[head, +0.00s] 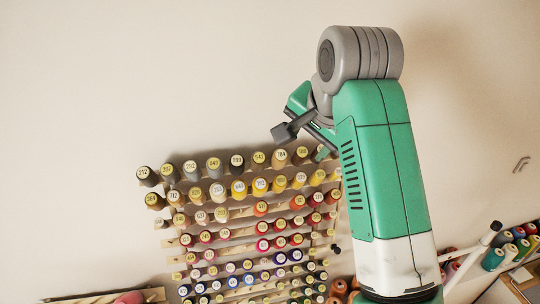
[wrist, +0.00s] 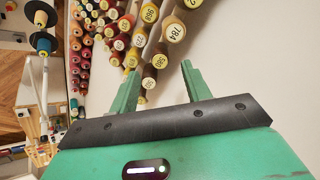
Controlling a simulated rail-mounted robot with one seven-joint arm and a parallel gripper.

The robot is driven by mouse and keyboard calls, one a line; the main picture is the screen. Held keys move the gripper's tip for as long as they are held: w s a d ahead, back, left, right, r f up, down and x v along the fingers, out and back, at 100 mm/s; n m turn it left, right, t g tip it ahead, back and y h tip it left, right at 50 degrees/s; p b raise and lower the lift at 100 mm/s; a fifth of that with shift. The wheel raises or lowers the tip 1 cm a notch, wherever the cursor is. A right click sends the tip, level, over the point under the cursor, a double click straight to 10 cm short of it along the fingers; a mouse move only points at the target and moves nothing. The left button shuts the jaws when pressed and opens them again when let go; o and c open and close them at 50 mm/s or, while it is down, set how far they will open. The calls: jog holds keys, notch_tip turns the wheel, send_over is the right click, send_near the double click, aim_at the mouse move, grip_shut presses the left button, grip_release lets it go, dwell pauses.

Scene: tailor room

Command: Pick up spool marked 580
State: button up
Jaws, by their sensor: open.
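In the head view, a spool (head: 302,152) in the top row of the rack has a round cream label that seems to read 580, though the print is small. It sits right of the spool marked 784 (head: 280,155). In the wrist view, the spool beside 784 (wrist: 175,31) appears to be the same one (wrist: 160,61); its number is hard to read. My gripper (wrist: 160,71) is open and empty, its two green fingers pointing toward this spool. In the head view, my gripper (head: 319,154) is near the rack's top right, partly hidden by my arm.
The wall rack (head: 165,222) holds several close rows of spools, with neighbours on both sides and below. Plain wall is clear above it. More spools (head: 492,258) and a white rail (head: 470,262) are at the lower right. The wrist view shows a stand with dark spools (wrist: 41,42) at left.

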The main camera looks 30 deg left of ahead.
aim_at(301, 152)
jog(key=shift+p+x, duration=0.7)
jog(key=shift+x, duration=0.8)
jog(key=p+x, duration=0.1)
jog(key=x, duration=0.3)
jog(key=shift+w+a+f, duration=0.1)
jog(key=shift+w+f, duration=0.1)
grip_shut()
